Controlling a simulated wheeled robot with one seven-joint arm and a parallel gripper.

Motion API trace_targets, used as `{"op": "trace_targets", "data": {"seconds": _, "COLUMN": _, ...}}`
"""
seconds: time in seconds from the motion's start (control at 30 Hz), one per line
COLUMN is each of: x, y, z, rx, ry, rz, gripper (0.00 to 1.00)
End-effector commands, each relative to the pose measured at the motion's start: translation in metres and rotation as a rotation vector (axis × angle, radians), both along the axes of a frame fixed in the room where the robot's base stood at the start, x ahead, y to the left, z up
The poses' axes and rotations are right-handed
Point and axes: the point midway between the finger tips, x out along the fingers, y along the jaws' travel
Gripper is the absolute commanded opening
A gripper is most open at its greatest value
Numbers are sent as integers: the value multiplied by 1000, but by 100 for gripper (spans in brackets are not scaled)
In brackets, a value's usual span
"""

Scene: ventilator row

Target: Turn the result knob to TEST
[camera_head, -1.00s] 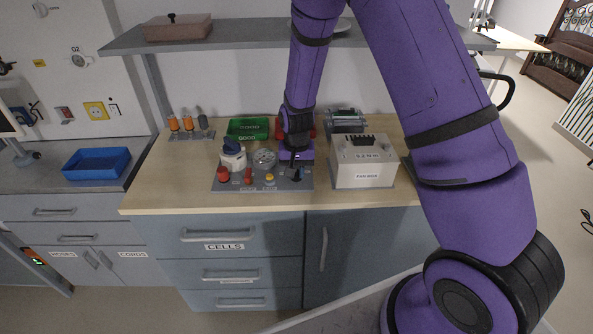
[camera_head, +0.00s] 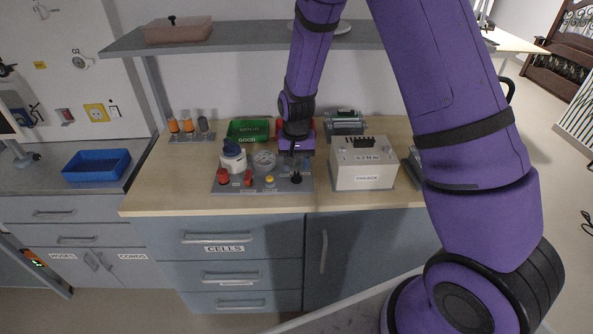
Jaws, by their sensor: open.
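A grey test panel (camera_head: 240,186) lies on the wooden bench top. A small black knob (camera_head: 296,178) stands at its front right; it is likely the result knob, but its label and pointing direction are too small to read. My gripper (camera_head: 295,162) is open and empty, just above and behind this knob, apart from it as far as I can see. The panel also carries a round gauge (camera_head: 264,160), a white unit with a dark blue top (camera_head: 233,157), two red knobs (camera_head: 223,176) and a yellow button (camera_head: 269,180). My gripper hides the panel's back right part.
A white fan box (camera_head: 362,172) stands close to the right of the panel. A green tray (camera_head: 248,131) and a grey device (camera_head: 345,124) sit behind. A shelf (camera_head: 240,42) hangs over the bench, and my arm passes in front of it. The bench left of the panel is clear.

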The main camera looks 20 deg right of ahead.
Motion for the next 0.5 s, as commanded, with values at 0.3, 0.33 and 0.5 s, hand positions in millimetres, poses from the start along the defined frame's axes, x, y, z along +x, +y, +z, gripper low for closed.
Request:
{"op": "trace_targets", "data": {"seconds": 0.3, "x": 0, "y": 0, "z": 54, "rx": 0, "ry": -2, "rz": 1, "gripper": 43}}
{"op": "trace_targets", "data": {"seconds": 0.33, "x": 0, "y": 0, "z": 57, "rx": 0, "ry": -2, "rz": 1, "gripper": 43}}
{"op": "trace_targets", "data": {"seconds": 0.5, "x": 0, "y": 0, "z": 67, "rx": 0, "ry": 0, "rz": 0, "gripper": 43}}
